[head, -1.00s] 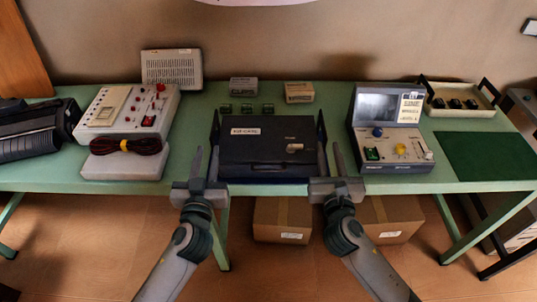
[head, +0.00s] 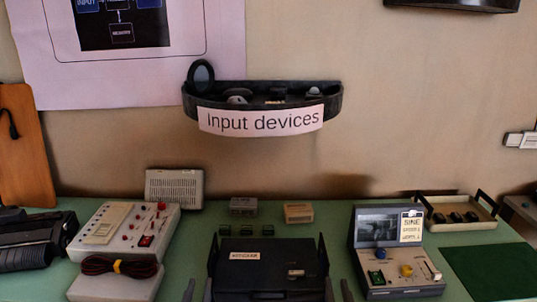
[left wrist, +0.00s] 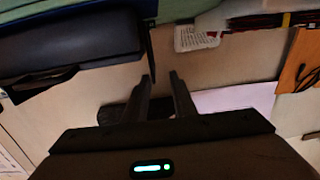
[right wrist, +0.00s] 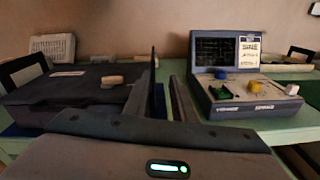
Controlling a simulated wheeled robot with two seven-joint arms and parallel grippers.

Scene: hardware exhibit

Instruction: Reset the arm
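My left gripper (head: 198,291) shows only its fingertips at the bottom of the head view, just left of the black case (head: 268,262).
A green table (head: 205,240) carries the case, a white control box (head: 125,232) with a coiled cable at left, the grey instrument (head: 395,262) and a tray (head: 460,210) at right. Small boxes stand behind the case. A wall shelf labelled "Input devices" (head: 262,112) hangs above.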

